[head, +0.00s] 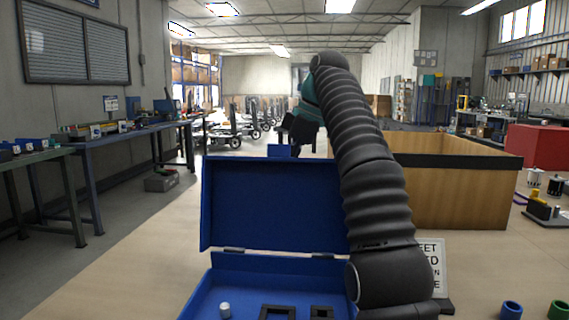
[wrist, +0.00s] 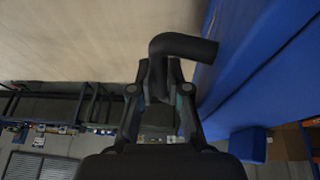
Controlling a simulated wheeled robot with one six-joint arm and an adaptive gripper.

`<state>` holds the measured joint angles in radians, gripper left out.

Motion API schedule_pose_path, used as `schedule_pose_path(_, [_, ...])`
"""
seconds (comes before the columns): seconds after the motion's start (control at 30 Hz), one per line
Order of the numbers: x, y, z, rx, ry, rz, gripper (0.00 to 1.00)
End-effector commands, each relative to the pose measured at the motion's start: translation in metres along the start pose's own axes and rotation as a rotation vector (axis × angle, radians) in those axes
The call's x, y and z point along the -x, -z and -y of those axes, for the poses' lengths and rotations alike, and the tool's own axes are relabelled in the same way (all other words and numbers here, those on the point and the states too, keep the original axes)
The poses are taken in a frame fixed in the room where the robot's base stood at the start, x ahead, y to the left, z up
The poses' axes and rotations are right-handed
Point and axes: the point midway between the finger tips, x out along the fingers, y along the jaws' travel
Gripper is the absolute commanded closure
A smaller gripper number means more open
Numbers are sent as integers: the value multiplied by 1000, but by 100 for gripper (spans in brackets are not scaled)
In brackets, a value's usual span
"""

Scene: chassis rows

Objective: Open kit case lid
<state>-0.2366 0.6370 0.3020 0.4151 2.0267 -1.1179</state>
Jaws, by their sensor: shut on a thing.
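The blue kit case (head: 225,268) stands on the table in front of me. Its lid (head: 270,205) is raised close to upright on its hinges, so the inside shows; it also fills the right of the wrist view (wrist: 260,60). A black bent handle (wrist: 190,47) reaches from the lid to my gripper. My gripper (wrist: 158,80) is shut on this handle, beside the lid. In the head view my gripper (head: 298,135) is at the lid's top edge, and its fingertips are hard to make out. My arm covers the lid's right side.
A small white cylinder (head: 225,310) and dark pieces (head: 277,312) lie in the case. A wooden box (head: 460,195) with a dark rim stands behind my arm at right. A sign (head: 436,265), a blue cup (head: 511,311) and a green cup (head: 559,310) are at right. The table left of the case is clear.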

Motion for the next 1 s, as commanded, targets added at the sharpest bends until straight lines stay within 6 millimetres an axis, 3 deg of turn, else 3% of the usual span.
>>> schedule_pose_path(0.03, [-8,-7,-11,-16,-10,4,100])
schedule_pose_path(0.07, [-9,-7,-12,-17,-9,4,77])
schedule_pose_path(0.13, [-10,-7,-12,-16,-9,4,59])
schedule_pose_path(0.17, [-9,-7,-12,-16,-9,4,59])
schedule_pose_path(0.23, [-6,-4,-8,-12,-12,4,48])
schedule_pose_path(0.27, [-4,-2,-6,-11,-14,4,48])
schedule_pose_path(0.33, [0,1,-2,-6,-17,3,59])
schedule_pose_path(1.0, [5,9,4,6,-22,-2,59])
